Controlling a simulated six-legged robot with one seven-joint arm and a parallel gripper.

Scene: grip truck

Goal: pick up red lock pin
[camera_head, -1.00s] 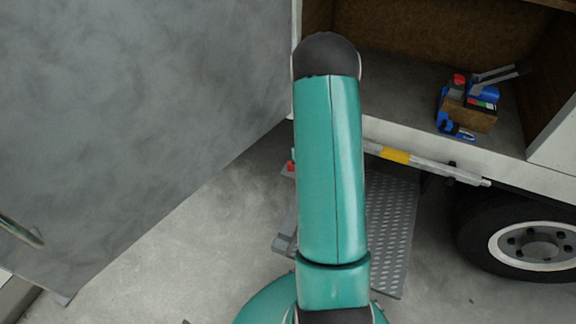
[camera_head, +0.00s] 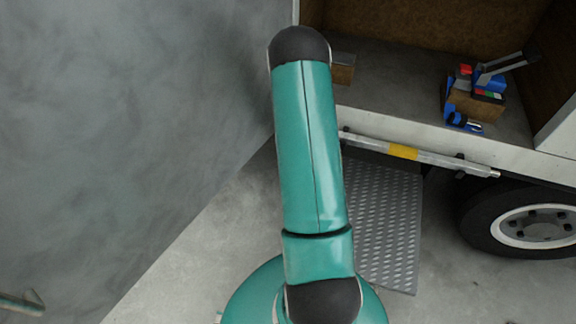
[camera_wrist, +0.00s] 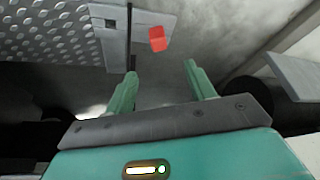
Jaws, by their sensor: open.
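The red lock pin (camera_wrist: 157,38) shows in the wrist view as a small red block beside a grey metal plate (camera_wrist: 150,22), beyond my fingertips. My gripper (camera_wrist: 161,69) is open, its two green fingers apart with nothing between them. The red pin lies ahead of the gap between them, not touching either finger as far as I can see. In the head view my own arm covers the area where the pin and my gripper are, so neither shows there.
A ridged metal step (camera_head: 385,225) hangs below the truck bed, under a rail with a yellow band (camera_head: 403,152). A blue tool caddy (camera_head: 472,98) and a brown block (camera_head: 343,70) sit on the bed. A large grey panel (camera_head: 130,120) fills the left; a wheel (camera_head: 535,228) is at right.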

